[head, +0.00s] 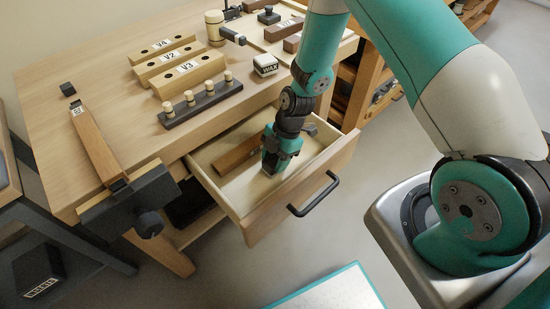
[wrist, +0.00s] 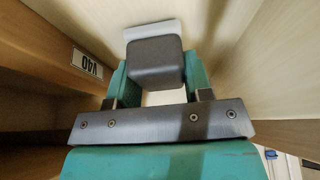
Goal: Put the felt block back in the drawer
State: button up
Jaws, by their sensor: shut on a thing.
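The felt block (wrist: 155,62), dark grey with a pale grey layer along its far edge, sits between the two green fingers of my gripper (wrist: 155,82) in the wrist view. My gripper is shut on it. In the head view my gripper (head: 272,165) points down inside the open drawer (head: 262,224), near its middle. The block is largely hidden there by the gripper. I cannot tell whether it touches the drawer floor.
A brown wooden piece (head: 236,155) lies in the drawer left of my gripper; a labelled wooden face (wrist: 87,64) shows at the wrist view's left. A dark item (head: 309,129) is at the drawer's back right.

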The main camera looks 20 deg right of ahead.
jog(key=shift+f, duration=0.25)
jog(key=o, duration=1.2)
jog(key=shift+p+v, duration=2.1)
jog(key=shift+v, duration=1.4)
